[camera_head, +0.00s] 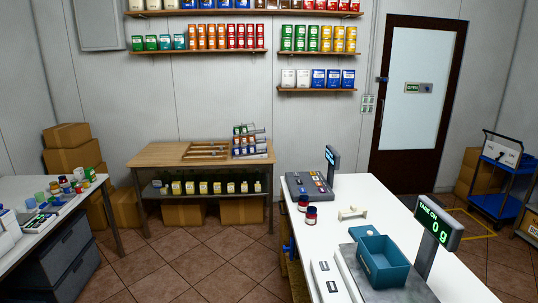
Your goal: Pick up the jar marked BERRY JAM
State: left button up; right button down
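Two small jars stand upright side by side near the left edge of the white counter (375,195). The rear jar (303,204) has a dark lid and the front jar (311,217) has a red body with a pale label. Their labels are too small to read, so I cannot tell which one is marked BERRY JAM. More small jars and tubs (65,185) stand on the white table at the left, also unreadable. Neither of my grippers shows in the head view.
A teal bin (383,262) and a scale display (438,224) stand at the counter's front, with a keypad register (308,187) behind the jars. A wooden table (160,156) stands at the back wall. Open tiled floor (190,262) lies between the tables.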

aim_at(311, 219)
jog(key=i+j+u, duration=0.15)
jog(key=i, duration=0.15)
jog(key=i+j, duration=0.15)
jog(key=i, duration=0.55)
jog(key=i+j, duration=0.15)
jog(key=i, duration=0.55)
